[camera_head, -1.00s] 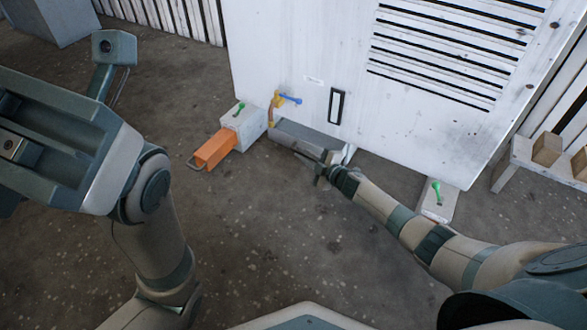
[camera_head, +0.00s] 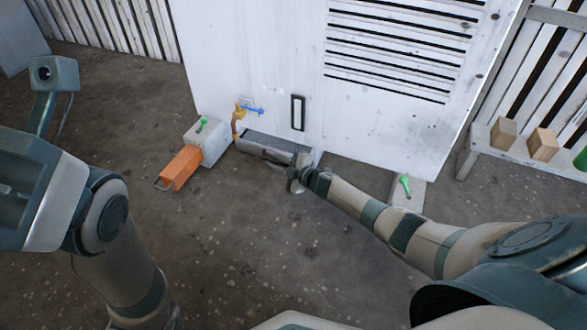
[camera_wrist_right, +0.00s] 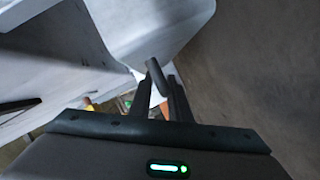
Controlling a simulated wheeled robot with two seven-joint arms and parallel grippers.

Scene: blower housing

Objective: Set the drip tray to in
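The drip tray (camera_head: 262,143) is a grey tray at the foot of the white blower housing (camera_head: 240,65), and it sticks out a little at the front. My right gripper (camera_head: 277,159) is low in front of it. In the right wrist view, the two dark fingers (camera_wrist_right: 161,92) stand on either side of a grey bar (camera_wrist_right: 155,72), which looks like the tray's handle, and appear shut on it. The pale tray wall (camera_wrist_right: 150,28) shows beyond. My left arm is at the left of the head view; its fingers are not seen.
An orange slide with a wire handle (camera_head: 180,168) juts from a grey block (camera_head: 208,140) left of the tray. A yellow valve with a blue lever (camera_head: 247,110) is above. A green lever (camera_head: 404,186) stands at right. A bench with wooden blocks (camera_head: 503,134) is far right. The front floor is clear.

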